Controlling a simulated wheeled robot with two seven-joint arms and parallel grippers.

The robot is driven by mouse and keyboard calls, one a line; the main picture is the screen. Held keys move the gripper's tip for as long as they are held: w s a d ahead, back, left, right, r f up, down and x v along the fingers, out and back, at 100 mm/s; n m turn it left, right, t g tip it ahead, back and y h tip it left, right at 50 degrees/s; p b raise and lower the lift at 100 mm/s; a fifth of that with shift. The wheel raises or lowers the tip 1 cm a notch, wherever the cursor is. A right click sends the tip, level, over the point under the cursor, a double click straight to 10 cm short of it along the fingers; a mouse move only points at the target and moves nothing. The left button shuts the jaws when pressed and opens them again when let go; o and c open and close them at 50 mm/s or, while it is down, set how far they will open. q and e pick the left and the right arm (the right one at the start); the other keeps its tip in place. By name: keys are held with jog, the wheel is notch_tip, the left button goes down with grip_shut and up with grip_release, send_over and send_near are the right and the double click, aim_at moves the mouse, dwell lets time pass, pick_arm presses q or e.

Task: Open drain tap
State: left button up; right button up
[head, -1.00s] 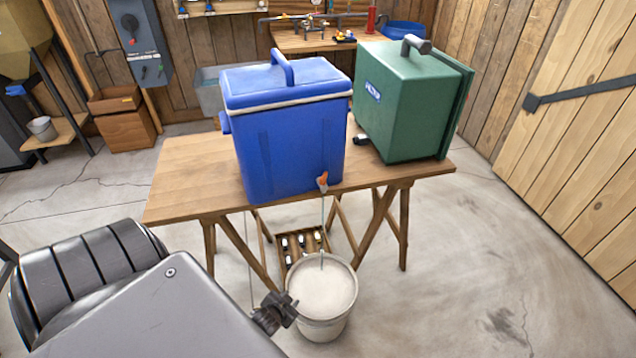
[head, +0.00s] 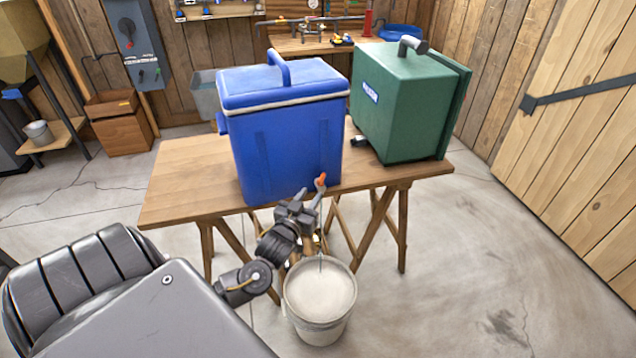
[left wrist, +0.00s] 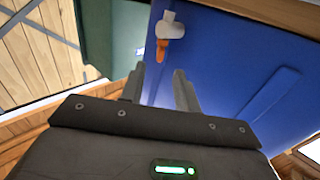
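The blue cooler box (head: 285,140) stands on the wooden table (head: 185,185). Its drain tap, with an orange lever (head: 321,181), is low on the front face near the right corner. In the left wrist view the tap has a pale body (left wrist: 171,27) and the orange lever (left wrist: 162,49) hangs from it. My left gripper (head: 312,199) is open and empty, just below and in front of the tap. In the left wrist view its two fingers (left wrist: 158,80) are apart and point toward the lever, which is beyond the tips. My right gripper is not in view.
A bucket (head: 320,302) with pale contents stands on the floor below the tap; a thin upright line shows above it. A green box (head: 405,110) stands right of the cooler. A wooden door (head: 590,130) is at the right. The floor at right is clear.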

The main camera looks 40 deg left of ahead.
aim_at(318, 183)
pick_arm(q)
jog(key=x, duration=0.6)
jog(key=shift+w+a+p, duration=0.15)
jog(key=shift+w+p, duration=0.15)
jog(key=shift+w, duration=0.1)
grip_shut()
